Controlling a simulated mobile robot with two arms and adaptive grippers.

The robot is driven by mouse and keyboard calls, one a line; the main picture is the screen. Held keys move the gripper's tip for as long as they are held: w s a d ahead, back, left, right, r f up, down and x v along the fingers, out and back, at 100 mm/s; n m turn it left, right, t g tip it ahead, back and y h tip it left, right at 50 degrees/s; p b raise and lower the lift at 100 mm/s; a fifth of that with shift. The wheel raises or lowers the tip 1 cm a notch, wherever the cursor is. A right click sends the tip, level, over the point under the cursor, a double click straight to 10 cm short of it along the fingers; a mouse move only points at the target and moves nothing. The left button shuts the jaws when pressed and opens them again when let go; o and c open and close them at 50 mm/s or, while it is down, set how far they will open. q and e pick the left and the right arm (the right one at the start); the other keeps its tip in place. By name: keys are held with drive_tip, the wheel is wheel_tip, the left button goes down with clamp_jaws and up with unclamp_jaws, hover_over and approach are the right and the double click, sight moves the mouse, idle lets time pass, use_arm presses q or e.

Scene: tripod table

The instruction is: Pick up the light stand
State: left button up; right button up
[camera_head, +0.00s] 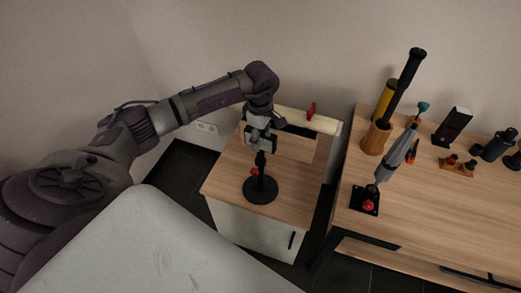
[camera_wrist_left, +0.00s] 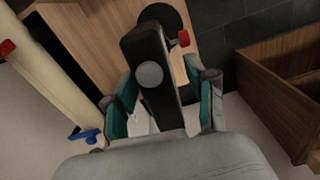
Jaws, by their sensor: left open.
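The light stand (camera_head: 261,188) stands upright on the small wooden cabinet, with a round black base, a dark column and a red knob. My left gripper (camera_head: 261,146) is above the base at the upper part of the stand and hides its top in the head view. In the left wrist view the dark upper part of the stand (camera_wrist_left: 153,80) reaches between the open fingers of my left gripper (camera_wrist_left: 163,105), whose pads are green. Its round base (camera_wrist_left: 160,17) and red knob (camera_wrist_left: 184,38) show beyond. Whether the fingers touch it, I cannot tell. My right gripper is not in view.
The small cabinet (camera_head: 222,190) has a pale beam (camera_head: 325,124) with a red part (camera_head: 311,110) at its back edge. A wooden table (camera_head: 440,215) at the right holds a grey device (camera_head: 395,158), a wooden cup (camera_head: 376,138) and several small items. A dark gap separates them.

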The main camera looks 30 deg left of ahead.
use_arm(q)
drive_tip(key=shift+f, duration=0.9)
drive_tip(key=shift+c, duration=0.3)
clamp_jaws()
drive_tip(key=shift+r, duration=0.1)
